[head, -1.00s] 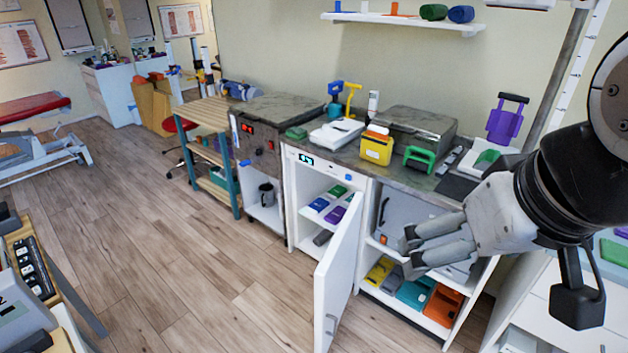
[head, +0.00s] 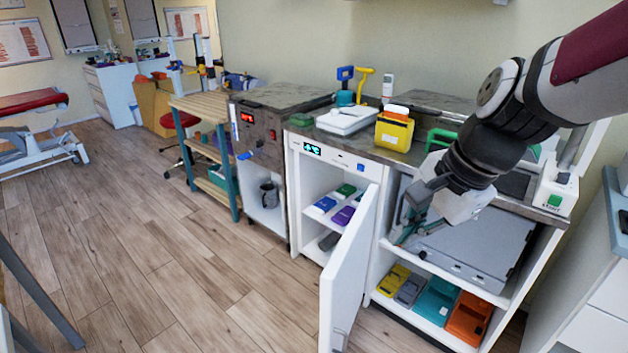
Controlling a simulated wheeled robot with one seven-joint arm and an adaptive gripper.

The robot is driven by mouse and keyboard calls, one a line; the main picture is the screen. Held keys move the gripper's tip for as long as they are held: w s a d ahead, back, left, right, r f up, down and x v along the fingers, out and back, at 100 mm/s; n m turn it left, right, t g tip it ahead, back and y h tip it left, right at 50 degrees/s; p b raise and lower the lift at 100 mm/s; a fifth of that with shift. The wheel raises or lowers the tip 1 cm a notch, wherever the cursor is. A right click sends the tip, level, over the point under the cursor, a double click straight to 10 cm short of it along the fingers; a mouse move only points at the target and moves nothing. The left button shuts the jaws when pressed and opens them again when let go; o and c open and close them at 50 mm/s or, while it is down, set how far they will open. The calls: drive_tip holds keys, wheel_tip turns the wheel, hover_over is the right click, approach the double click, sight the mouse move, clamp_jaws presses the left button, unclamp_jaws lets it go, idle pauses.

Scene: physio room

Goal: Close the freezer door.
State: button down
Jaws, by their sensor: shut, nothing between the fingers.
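The freezer (head: 333,154) is a white under-counter unit with a small lit display on its front panel. Its white door (head: 345,285) stands open, swung out toward me and to the right. Inside, blue, green and purple packs (head: 341,204) lie on a shelf, and a grey item lies lower down. My gripper (head: 402,236) is shut and empty. In the picture it is right of the door's upper edge, in front of the open shelf unit. I see no contact with the door. The fingertips are partly dark against the shelf.
An open shelf unit (head: 508,292) right of the freezer holds a grey case (head: 465,255) and yellow, grey, teal and orange bins. The counter above carries a white device (head: 347,120) and a yellow box (head: 394,131). The wooden floor (head: 190,270) left of the door is clear.

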drive_tip(key=w+d+f+m+g+y+b, duration=0.1)
drive_tip(key=w+f+m+b, duration=0.45)
drive_tip(key=f, duration=0.65)
drive_tip(key=w+d+f+m+b, duration=0.1)
drive_tip(key=w+f+m+b, duration=0.5)
drive_tip(key=f, duration=0.6)
drive_tip(key=w+a+f+b, duration=0.4)
drive_tip(key=a+f+b, duration=0.2)
drive_tip(key=f, duration=0.2)
drive_tip(key=shift+w+a+f, duration=0.15)
drive_tip(key=shift+a+f, duration=0.1)
drive_tip(key=shift+n, duration=0.25)
